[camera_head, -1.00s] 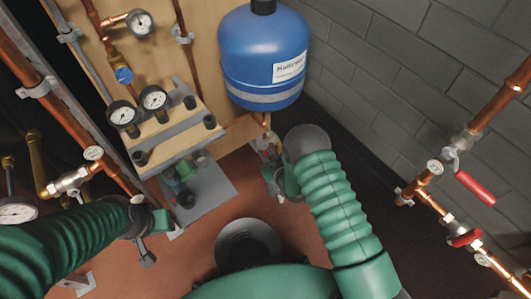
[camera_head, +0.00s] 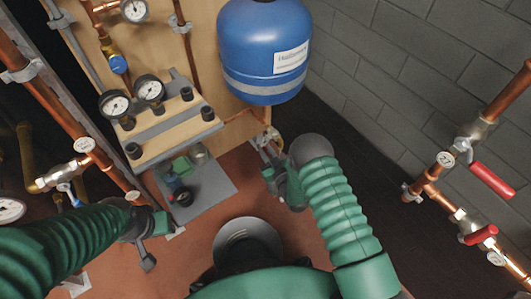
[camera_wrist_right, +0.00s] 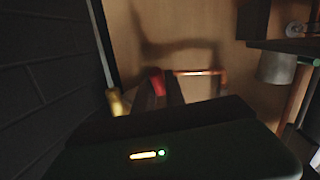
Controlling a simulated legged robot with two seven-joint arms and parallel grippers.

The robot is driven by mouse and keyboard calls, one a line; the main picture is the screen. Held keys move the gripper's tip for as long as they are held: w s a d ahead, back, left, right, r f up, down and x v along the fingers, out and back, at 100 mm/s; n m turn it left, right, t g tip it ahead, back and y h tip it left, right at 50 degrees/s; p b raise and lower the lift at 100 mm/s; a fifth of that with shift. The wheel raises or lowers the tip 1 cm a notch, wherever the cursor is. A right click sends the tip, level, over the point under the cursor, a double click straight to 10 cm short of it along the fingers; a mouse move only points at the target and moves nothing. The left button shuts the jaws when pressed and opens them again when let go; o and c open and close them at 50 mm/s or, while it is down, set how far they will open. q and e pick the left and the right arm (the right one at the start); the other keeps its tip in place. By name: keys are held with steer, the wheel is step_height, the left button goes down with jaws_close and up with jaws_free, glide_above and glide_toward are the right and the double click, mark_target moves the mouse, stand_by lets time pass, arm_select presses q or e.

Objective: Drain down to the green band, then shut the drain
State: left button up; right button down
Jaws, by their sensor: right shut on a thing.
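The blue tank (camera_head: 265,50) hangs on the wooden board, with a copper pipe and a small fitting (camera_head: 268,138) below it. My right gripper (camera_head: 269,160) is at that fitting. In the right wrist view its dark fingers (camera_wrist_right: 158,94) are shut on a small red part (camera_wrist_right: 157,82) beside a copper pipe; the part looks like a valve handle, mostly hidden. Two dark-rimmed gauges (camera_head: 115,103) and (camera_head: 149,89) sit above a ledge; a third gauge (camera_head: 134,10) is higher. No green band is readable. My left gripper (camera_head: 152,243) is open and empty at the lower left.
A grey mat (camera_head: 205,190) with small items lies on the red floor. Copper pipes with red-handled valves (camera_head: 492,180) run along the right. A pipe with a blue-handled valve (camera_head: 66,190) is near my left arm. A block wall (camera_head: 400,90) stands behind.

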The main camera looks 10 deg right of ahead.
steer(key=t+b, duration=0.2)
steer(key=w+m+t+b, duration=0.1)
steer(key=t+b, duration=0.1)
steer(key=b, duration=0.1)
steer(key=f+t+y+b, duration=0.1)
steer(key=t+b, duration=0.1)
steer(key=b, duration=0.1)
steer(key=shift+w+a+t, duration=0.25)
steer(key=shift+a+t, duration=0.05)
steer(key=shift+a, duration=0.1)
steer(key=shift+r, duration=0.1)
steer(key=c, duration=1.4)
jaws_free()
